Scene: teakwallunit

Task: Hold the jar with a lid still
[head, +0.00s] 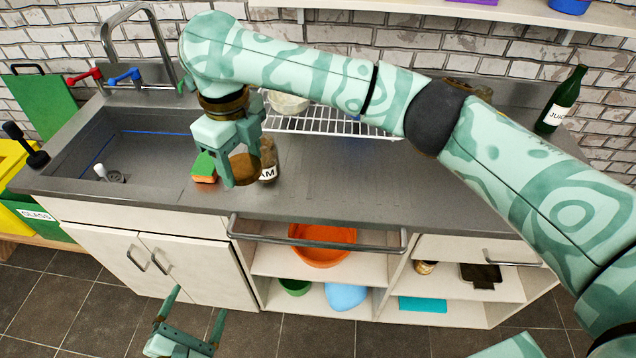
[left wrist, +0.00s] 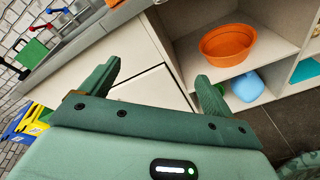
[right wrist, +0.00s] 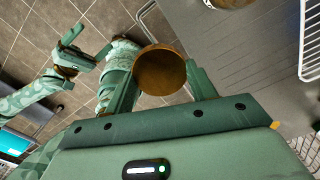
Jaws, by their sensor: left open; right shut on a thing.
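The jar (head: 268,173) is brown glass with a white label, partly reading "AM", and stands on the counter. My right gripper (head: 240,168) is just left of it and partly hides it. It is shut on a round brown lid (head: 244,170), which also shows between the fingers of the right gripper (right wrist: 160,85) in the right wrist view (right wrist: 160,70). The lid looks apart from the jar, but I cannot tell the gap. My left gripper (head: 190,318) is open and empty, low in front of the cabinet; its spread fingers (left wrist: 155,85) fill the left wrist view.
A green and orange sponge (head: 204,168) lies left of my right gripper. The sink (head: 130,140) is further left. A wire rack (head: 330,122) with a bowl (head: 289,102) is behind. A dark bottle (head: 562,100) stands at back right. A rail (head: 320,243) runs along the counter front.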

